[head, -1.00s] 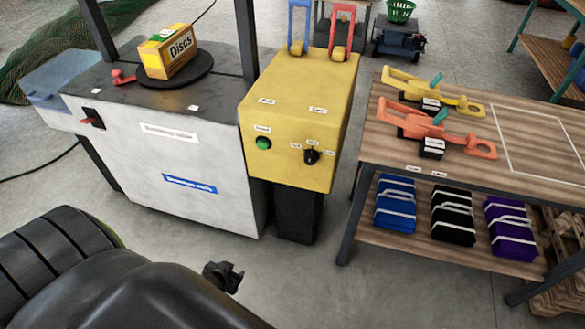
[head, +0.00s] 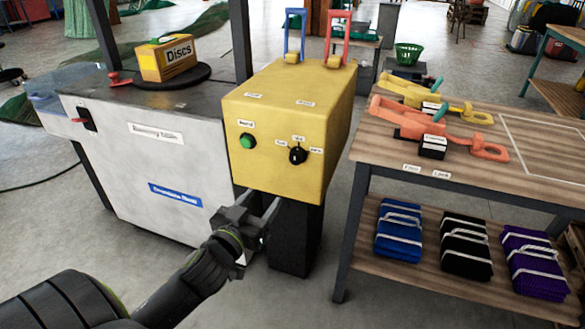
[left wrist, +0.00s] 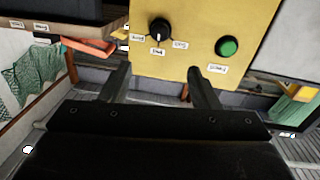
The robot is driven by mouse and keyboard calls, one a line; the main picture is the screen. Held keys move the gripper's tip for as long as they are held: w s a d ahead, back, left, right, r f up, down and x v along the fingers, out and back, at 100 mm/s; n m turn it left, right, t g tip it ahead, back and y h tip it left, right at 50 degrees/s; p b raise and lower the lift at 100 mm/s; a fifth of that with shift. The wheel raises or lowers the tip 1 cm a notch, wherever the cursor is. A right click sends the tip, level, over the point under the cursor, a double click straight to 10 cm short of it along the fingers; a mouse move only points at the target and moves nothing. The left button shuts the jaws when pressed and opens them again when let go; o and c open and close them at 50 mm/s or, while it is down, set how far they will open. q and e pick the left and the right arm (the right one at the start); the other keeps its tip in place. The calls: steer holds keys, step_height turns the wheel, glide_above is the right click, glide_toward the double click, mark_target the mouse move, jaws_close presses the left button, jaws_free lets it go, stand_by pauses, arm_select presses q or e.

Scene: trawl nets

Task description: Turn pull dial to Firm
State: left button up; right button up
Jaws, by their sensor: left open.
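The pull dial is a black knob (head: 297,155) on the front of the yellow box (head: 285,182), with small white labels around it that are too small to read surely. It also shows in the left wrist view (left wrist: 159,31), where its white pointer mark is visible. A green button (head: 247,141) sits left of the dial in the head view. My left gripper (head: 259,205) is open and empty, below the front face of the box and lower than the dial. In the left wrist view, its two fingers (left wrist: 155,84) stand apart below the dial and the button. My right gripper is not in view.
A grey machine cabinet (head: 140,165) with a yellow Discs box (head: 166,62) stands to the left. A wooden table (head: 400,160) with yellow and orange tools stands to the right.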

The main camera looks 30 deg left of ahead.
mark_target(294, 160)
arm_select(q)
steer(key=w, duration=0.5)
steer(key=w+a+b, duration=0.1)
steer(key=w, duration=0.4)
steer(key=w+a+b, duration=0.1)
steer(key=w, duration=0.4)
steer(key=shift+w+a, duration=0.1)
steer(key=shift+w, duration=0.1)
steer(key=shift+w+a, duration=0.1)
steer(key=shift+w, duration=0.5)
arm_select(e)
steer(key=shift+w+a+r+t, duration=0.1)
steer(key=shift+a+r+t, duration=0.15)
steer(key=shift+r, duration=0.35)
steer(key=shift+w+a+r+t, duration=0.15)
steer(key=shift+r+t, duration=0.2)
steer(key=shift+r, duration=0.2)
arm_select(q)
steer(key=shift+c, duration=0.4)
steer(key=shift+a, duration=0.1)
steer(key=c, duration=0.7)
steer(key=shift+c, duration=0.5)
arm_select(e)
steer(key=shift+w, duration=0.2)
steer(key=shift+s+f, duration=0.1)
